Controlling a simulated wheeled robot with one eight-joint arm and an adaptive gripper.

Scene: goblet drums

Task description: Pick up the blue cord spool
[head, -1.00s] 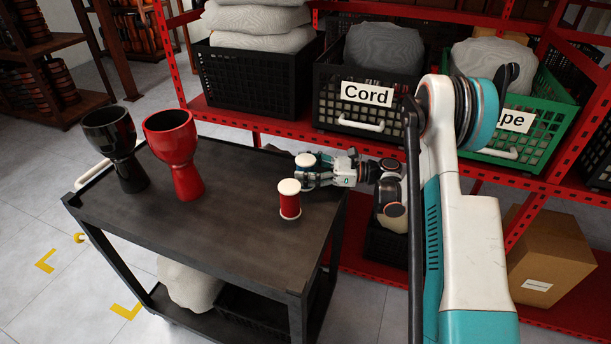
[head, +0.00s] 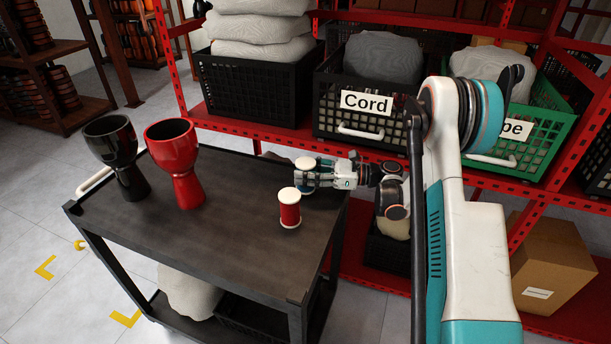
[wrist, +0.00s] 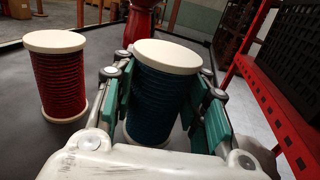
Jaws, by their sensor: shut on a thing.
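The blue cord spool (wrist: 158,98) has white end discs and dark blue cord. In the wrist view it stands upright between the green pads of my gripper (wrist: 165,112), which is shut on it. In the head view my gripper (head: 312,176) reaches in from the right over the cart's back right corner. There the spool's white top (head: 305,162) shows, and the fingers hide most of its body. I cannot tell whether its base touches the cart top.
A red cord spool (head: 289,210) stands close by, in front of my gripper. A black goblet drum (head: 118,155) and a red one (head: 178,160) stand at the left of the dark cart (head: 225,240). A red shelf with a crate labelled Cord (head: 340,125) is behind.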

